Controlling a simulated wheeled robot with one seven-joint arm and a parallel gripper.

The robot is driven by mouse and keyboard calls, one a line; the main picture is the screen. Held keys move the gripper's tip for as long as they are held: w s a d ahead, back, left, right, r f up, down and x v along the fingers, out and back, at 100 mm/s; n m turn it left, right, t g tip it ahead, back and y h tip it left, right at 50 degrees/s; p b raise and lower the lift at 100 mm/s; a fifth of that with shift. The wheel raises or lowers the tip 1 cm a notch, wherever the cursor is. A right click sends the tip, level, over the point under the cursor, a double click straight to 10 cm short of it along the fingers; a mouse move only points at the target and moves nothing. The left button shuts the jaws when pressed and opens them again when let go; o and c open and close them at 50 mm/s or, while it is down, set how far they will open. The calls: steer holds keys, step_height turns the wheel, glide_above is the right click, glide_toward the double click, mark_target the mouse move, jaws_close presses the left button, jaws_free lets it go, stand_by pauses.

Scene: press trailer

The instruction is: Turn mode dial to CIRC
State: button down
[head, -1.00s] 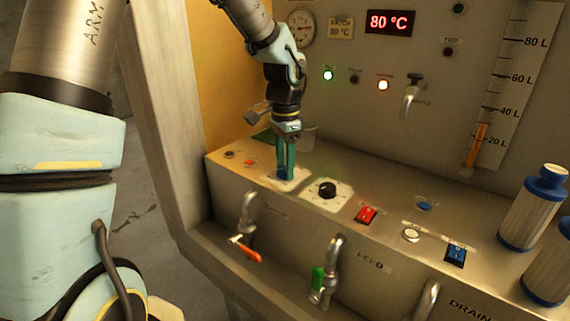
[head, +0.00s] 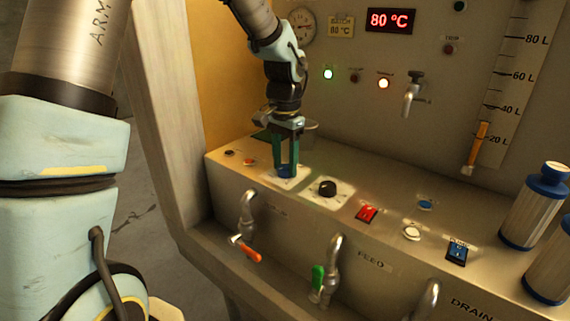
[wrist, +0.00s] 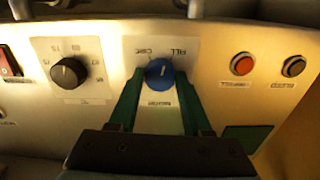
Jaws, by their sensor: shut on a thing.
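The blue mode dial (wrist: 160,73) sits on a white label plate (wrist: 150,48) on the console ledge. The plate reads FILL at upper right and CIRC at upper left in the wrist view, with another word below. A short pale mark on the dial's face appears to point up and to the right, towards FILL. My gripper (wrist: 159,78) points down, its green fingers shut on opposite sides of the dial. In the head view my gripper (head: 287,170) stands over the dial (head: 285,171), which is partly hidden between the fingers.
A black dial (head: 327,188) on its own white plate is close beside. Red and black buttons (wrist: 242,64) lie on the other side. A red switch (head: 367,214), taps below the ledge and a wall tap (head: 411,95) are nearby.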

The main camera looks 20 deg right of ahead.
mark_target(285, 167)
steer(key=n, duration=0.4)
steer(key=shift+d+n, duration=0.1)
steer(key=shift+n, duration=2.8)
steer(key=shift+c, duration=1.7)
jaws_free()
steer(key=shift+r, duration=0.1)
step_height(285, 167, up, 11)
steer(key=b, duration=0.1)
steer(key=shift+b, duration=0.4)
steer(key=shift+f, duration=0.2)
